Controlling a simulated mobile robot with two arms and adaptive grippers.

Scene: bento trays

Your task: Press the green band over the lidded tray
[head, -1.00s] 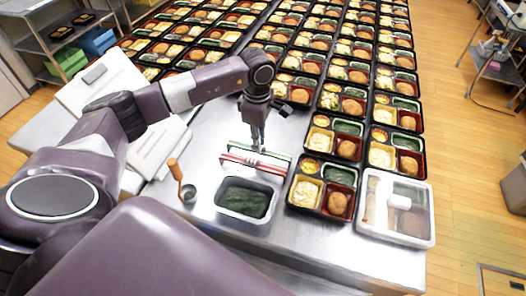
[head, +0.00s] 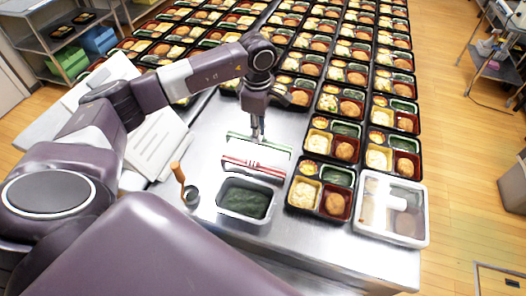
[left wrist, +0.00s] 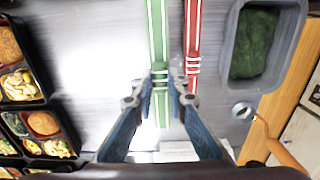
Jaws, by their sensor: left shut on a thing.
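The green band (head: 277,147) is a long thin strip with pale edges, held between the fingertips of my left gripper (head: 257,138). In the left wrist view the green band (left wrist: 158,30) runs between the shut fingers (left wrist: 160,86). Whether it is clear of the counter is hard to tell. The red band (head: 252,167) lies beside it, apart, and also shows in the left wrist view (left wrist: 193,40). The lidded tray (head: 379,235) stands at the counter's front right, with a clear lid and a white piece on top. My right gripper is not in view.
A grey tub of dark green food (head: 244,217) and a wooden-handled scoop (head: 178,172) stand near the front edge. Several rows of open bento trays (head: 321,190) fill the counter behind and beside the lidded tray. Bare steel counter (head: 215,140) surrounds the bands.

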